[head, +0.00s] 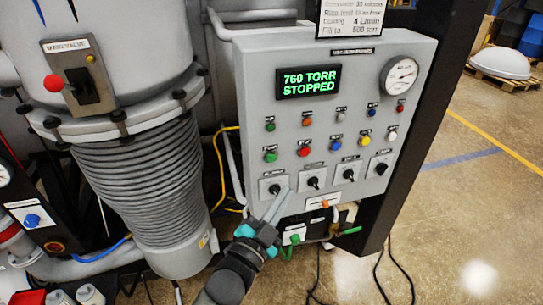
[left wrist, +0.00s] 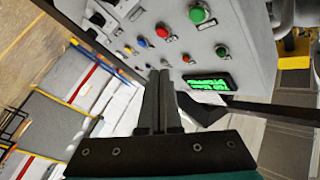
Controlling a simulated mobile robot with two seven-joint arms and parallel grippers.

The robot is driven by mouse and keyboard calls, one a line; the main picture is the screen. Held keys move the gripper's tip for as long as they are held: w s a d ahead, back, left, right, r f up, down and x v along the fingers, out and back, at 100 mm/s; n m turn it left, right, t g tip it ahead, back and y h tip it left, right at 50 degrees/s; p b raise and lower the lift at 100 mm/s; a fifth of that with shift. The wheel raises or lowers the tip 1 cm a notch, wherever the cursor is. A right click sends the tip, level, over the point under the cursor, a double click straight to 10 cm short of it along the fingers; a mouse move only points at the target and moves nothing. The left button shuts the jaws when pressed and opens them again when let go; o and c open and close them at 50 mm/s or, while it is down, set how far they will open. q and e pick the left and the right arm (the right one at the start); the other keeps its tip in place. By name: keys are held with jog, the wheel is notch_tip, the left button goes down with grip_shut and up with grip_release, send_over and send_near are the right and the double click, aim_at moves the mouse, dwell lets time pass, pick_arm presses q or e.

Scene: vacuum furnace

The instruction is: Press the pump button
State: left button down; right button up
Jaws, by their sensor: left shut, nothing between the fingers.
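The grey control panel (head: 345,80) carries a row of push buttons under small lamps: a green button (head: 270,156), a red button (head: 304,151), a blue button (head: 336,147), a yellow button (head: 364,141) and a white button (head: 391,136). Their labels are too small to read, so I cannot tell which is the pump button. My left gripper (head: 284,192) is shut and empty, in front of the panel's lower left, below the green button. In the left wrist view the shut fingers (left wrist: 160,75) point toward the panel, with the green button (left wrist: 200,13) beyond. My right gripper is out of view.
The display (head: 308,81) reads 760 TORR STOPPED. A round gauge (head: 401,75) is at upper right. Black rotary switches (head: 313,182) line the panel's bottom. A ribbed bellows (head: 145,175) stands left. Cables (head: 400,280) lie on the floor, which is open to the right.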

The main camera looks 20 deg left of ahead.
aim_at(271, 158)
pick_arm(q)
jog(key=shift+w+a+b, duration=0.4)
jog(key=shift+w+a, duration=0.45)
jog(key=shift+w, duration=0.35)
jog(key=shift+w+a+b, duration=0.4)
jog(key=shift+w+a, duration=0.4)
jog(key=shift+w, duration=0.45)
jog(key=shift+w+a+b, duration=0.4)
jog(key=shift+w+a, duration=0.45)
jog(key=shift+w, duration=0.35)
jog(key=shift+w, duration=0.15)
jog(key=shift+w+a, duration=0.2)
jog(key=shift+a, duration=0.05)
jog(key=shift+w+a, duration=0.2)
jog(key=shift+w, duration=0.1)
dwell(0.4)
jog(key=shift+s+d+p, duration=0.3)
jog(key=shift+s+d, duration=0.15)
jog(key=shift+s, duration=0.2)
